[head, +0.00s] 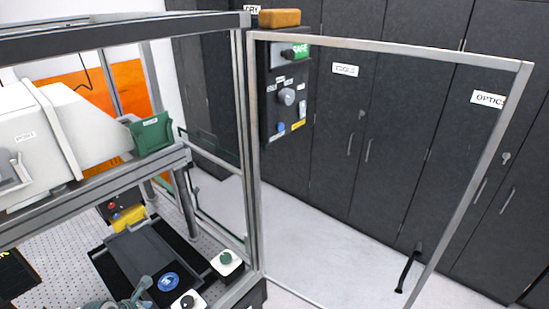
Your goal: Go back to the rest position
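Neither of my grippers can be made out in the head view. A framed enclosure with metal posts (240,150) fills the left side. Its clear door (375,150) stands swung open to the right, with a black handle (408,270) low near its free edge. Inside, a white instrument (95,125) sits on an upper shelf with a green part (151,134) at its front. Below, a dark grey stage (150,255) carries a round blue piece (168,282).
A control panel (287,95) with a knob and a green SAFE label is on the cabinet side behind the door. Dark cabinets (400,130) line the back. Pale floor (320,245) shows clear through the door.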

